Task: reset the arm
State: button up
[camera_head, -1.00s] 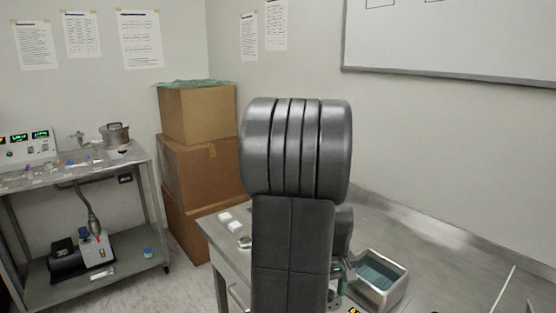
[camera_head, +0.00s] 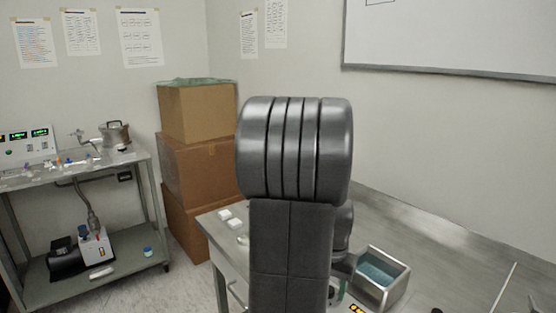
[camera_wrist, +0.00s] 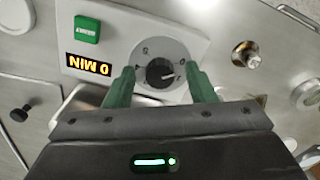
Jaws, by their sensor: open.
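My gripper (camera_wrist: 161,88) shows in the wrist view with its two green fingers spread apart. In the head view my dark grey arm stands upright in the middle and hides part of the bench and my gripper.
A display reading "0 MIN" (camera_wrist: 88,65) and a green button (camera_wrist: 87,29) sit beside the dial. A metal bath (camera_head: 381,277) stands on the bench right of my arm. Stacked cardboard boxes (camera_head: 200,160) and a metal shelf cart (camera_head: 150,200) stand to the left.

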jog(key=m, duration=0.4)
jog(key=shift+b, duration=0.4)
jog(key=shift+m+b, duration=0.35)
jog(key=shift+m, duration=1.35)
jog(key=shift+a+r, duration=0.1)
